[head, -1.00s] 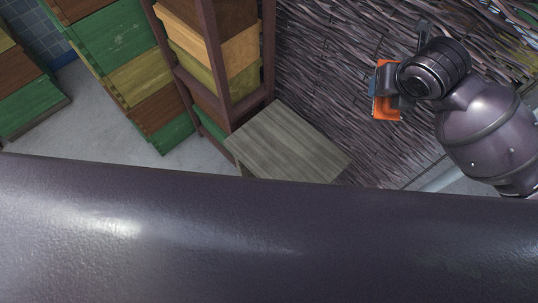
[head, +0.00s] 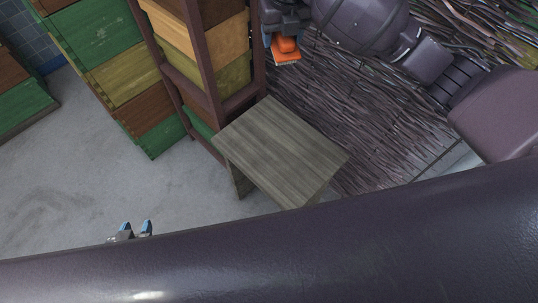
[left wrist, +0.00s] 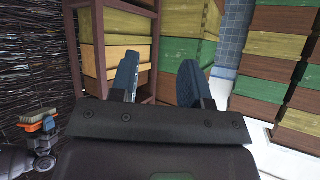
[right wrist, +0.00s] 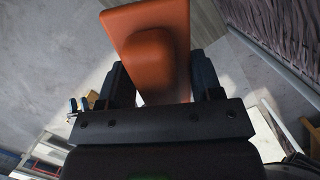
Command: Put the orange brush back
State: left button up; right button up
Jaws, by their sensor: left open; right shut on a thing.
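The orange brush (head: 286,52) is held by my right gripper (head: 284,32) near the top middle of the head view, right of the shelf rack, with its pale bristles facing down in the picture. In the right wrist view the brush's orange body (right wrist: 150,20) fills the space between the two fingers. The brush (left wrist: 38,124) also shows small at the left of the left wrist view. My left gripper (head: 131,230) is open and empty; only its blue fingertips show above my dark arm link. Its spread fingers show in the left wrist view (left wrist: 160,82).
A small grey wooden table (head: 280,150) with a bare top stands before a dark rack (head: 205,70) holding hive boxes. Stacked green, yellow and brown boxes (head: 112,60) stand left of it. A woven twig wall (head: 350,110) is at right. Grey floor (head: 70,170) is clear at left.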

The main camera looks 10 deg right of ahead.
notch_tip(320, 180, down, 11)
jog(key=w+a+g+b, duration=0.1)
jog(key=w+a+b, duration=0.1)
jog(key=a+b, duration=0.15)
jog(key=n+g+b, duration=0.2)
jog(key=b, duration=0.3)
send_over(273, 152)
notch_tip(273, 152, down, 22)
jog(key=shift+f, duration=0.15)
notch_tip(273, 152, down, 6)
jog(key=shift+r+b, duration=0.25)
jog(key=shift+b, duration=0.7)
jog(key=shift+f, duration=0.25)
jog(key=shift+r, duration=0.1)
pick_arm(q)
notch_tip(273, 152, down, 11)
jog(key=s+g, duration=0.1)
jog(key=shift+s+g, duration=0.25)
jog(key=shift+g, duration=0.05)
